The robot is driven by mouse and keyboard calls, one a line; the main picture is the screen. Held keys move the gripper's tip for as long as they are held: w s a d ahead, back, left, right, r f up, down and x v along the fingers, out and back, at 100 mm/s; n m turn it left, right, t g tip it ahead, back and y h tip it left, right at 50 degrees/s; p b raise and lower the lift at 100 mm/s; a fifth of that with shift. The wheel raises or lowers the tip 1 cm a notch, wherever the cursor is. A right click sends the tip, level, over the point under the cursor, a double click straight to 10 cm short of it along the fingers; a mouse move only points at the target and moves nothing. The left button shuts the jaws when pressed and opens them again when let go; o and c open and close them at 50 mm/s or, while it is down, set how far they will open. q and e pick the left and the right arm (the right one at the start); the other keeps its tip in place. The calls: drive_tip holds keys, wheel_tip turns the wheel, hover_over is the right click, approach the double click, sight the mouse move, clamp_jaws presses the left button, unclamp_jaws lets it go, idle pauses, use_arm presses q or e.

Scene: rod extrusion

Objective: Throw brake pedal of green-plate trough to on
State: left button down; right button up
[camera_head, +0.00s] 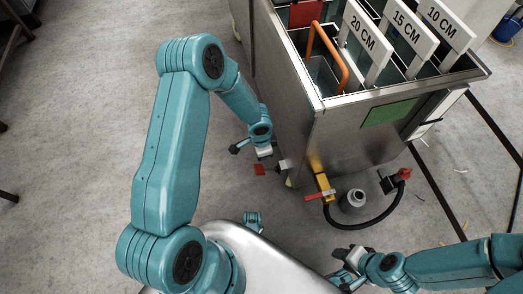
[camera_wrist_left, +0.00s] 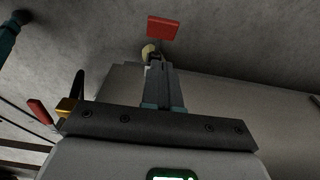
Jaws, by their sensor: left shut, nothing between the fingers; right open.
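The steel trough (camera_head: 345,140) with a green plate (camera_head: 389,112) on its side stands at the upper right of the head view. A small red pedal (camera_head: 259,169) sits low by its near left corner, beside a pale caster wheel. The pedal also shows in the left wrist view (camera_wrist_left: 163,29), just past my fingertips and apart from them in the picture. My left gripper (camera_head: 265,152) is shut and empty, pointing down close to the pedal. My right gripper (camera_head: 350,256) is open and empty at the lower middle, away from the trough.
A yellow valve (camera_head: 323,184) with a red handle (camera_head: 319,195) sticks out of the trough's near side. A black hose (camera_head: 365,222) loops from it to a red-knobbed fitting (camera_head: 403,174). A grey cylindrical fitting (camera_head: 354,199) stands inside the loop. The floor at the left is mostly clear.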

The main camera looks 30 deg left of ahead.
use_arm(q)
wheel_tip(320, 180, down, 4)
drive_tip(key=shift+d+f+b, duration=0.15)
drive_tip(key=shift+f+b, duration=0.05)
drive_tip(key=shift+b, duration=0.45)
drive_tip(key=shift+s+a+f+b, duration=0.25)
drive_tip(key=shift+f+b, duration=0.1)
drive_tip(key=shift+f, duration=0.15)
drive_tip(key=shift+s+a+f+b, duration=0.25)
drive_tip(key=shift+f+b, duration=0.1)
drive_tip(key=shift+f, duration=0.1)
drive_tip(key=shift+s+a+f, duration=0.1)
drive_tip(key=shift+s+f, duration=0.1)
drive_tip(key=shift+f, duration=0.1)
use_arm(e)
drive_tip(key=f, duration=0.2)
drive_tip(key=d+f, duration=0.1)
drive_tip(key=shift+w+f, duration=0.3)
use_arm(q)
drive_tip(key=shift+a, duration=0.2)
use_arm(e)
drive_tip(key=shift+d+r, duration=0.1)
drive_tip(key=shift+d, duration=0.05)
